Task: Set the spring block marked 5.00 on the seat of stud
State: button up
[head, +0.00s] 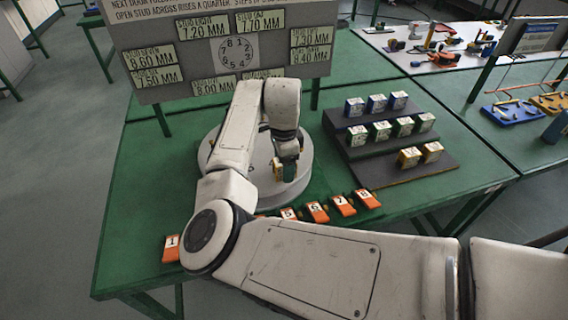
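My gripper (287,172) points down over the right part of a round pale grey disc (301,184) on the green table. Its fingers are small and dark here; a greenish patch and a yellowish bit show at them. I cannot tell whether it holds a block. Spring blocks stand on a dark stepped rack to the right: three blue ones (376,103) on top, several green ones (405,127) in the middle, two yellow ones (410,157) at the bottom. Their marks are too small to read, so I cannot pick out 5.00. My arm hides much of the disc and any stud seats.
A board (150,30) behind the disc shows a dial and readings in MM. Orange numbered tags line the table front, among them 1 (171,249) and 8 (368,198); my arm hides some. The bare lower step (440,171) has room. Other tables with tools stand right.

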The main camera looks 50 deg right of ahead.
notch_tip(320, 180, up, 13)
jog(key=b, duration=0.2)
dwell(0.4)
